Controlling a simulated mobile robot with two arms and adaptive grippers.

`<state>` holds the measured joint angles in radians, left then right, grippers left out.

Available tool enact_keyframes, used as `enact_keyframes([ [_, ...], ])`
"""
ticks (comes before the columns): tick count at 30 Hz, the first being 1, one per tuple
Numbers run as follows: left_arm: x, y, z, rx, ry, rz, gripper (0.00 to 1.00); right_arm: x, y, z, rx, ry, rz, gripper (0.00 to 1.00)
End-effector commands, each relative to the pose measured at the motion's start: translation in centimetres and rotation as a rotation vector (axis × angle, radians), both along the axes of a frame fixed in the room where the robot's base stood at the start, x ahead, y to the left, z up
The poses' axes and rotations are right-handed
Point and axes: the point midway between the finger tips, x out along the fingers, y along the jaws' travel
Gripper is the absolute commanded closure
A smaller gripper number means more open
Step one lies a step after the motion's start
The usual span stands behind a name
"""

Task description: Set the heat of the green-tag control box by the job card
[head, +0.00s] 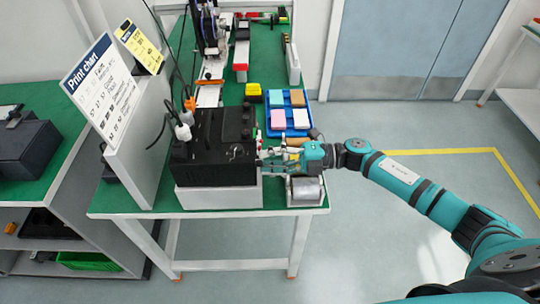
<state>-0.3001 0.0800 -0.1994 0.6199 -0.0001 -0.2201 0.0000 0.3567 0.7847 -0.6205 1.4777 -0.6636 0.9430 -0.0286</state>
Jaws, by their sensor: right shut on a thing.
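A black control box (205,150) stands on a white block (218,197) at the near end of the green-topped bench. Small knobs and markings on its face are too small to read, and I cannot make out a green tag. My right gripper (264,160) reaches in from the right and is shut at the box's right edge, on a small part hidden by the fingers. The job card could be the yellow card (140,47) above the white "Print chart" board (103,90); their small text is unreadable. My left gripper is out of view.
A blue tray (268,133) with several coloured blocks lies behind my right gripper. A metal roller (306,188) sits at the bench's near right corner. Cables hang beside the box's left side. The floor (400,125) to the right is clear.

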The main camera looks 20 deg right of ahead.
Motion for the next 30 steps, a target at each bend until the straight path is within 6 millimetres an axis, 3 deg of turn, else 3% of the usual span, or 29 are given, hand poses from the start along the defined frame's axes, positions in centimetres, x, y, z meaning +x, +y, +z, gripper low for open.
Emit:
enact_keyframes([
  [18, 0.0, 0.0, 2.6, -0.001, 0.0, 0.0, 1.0, 0.1, -0.1, 0.1, 0.147, 0.516, -0.002, 1.0],
  [30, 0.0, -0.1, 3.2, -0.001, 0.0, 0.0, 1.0, 0.1, -0.1, -0.1, 0.191, 0.671, -0.002, 1.0],
])
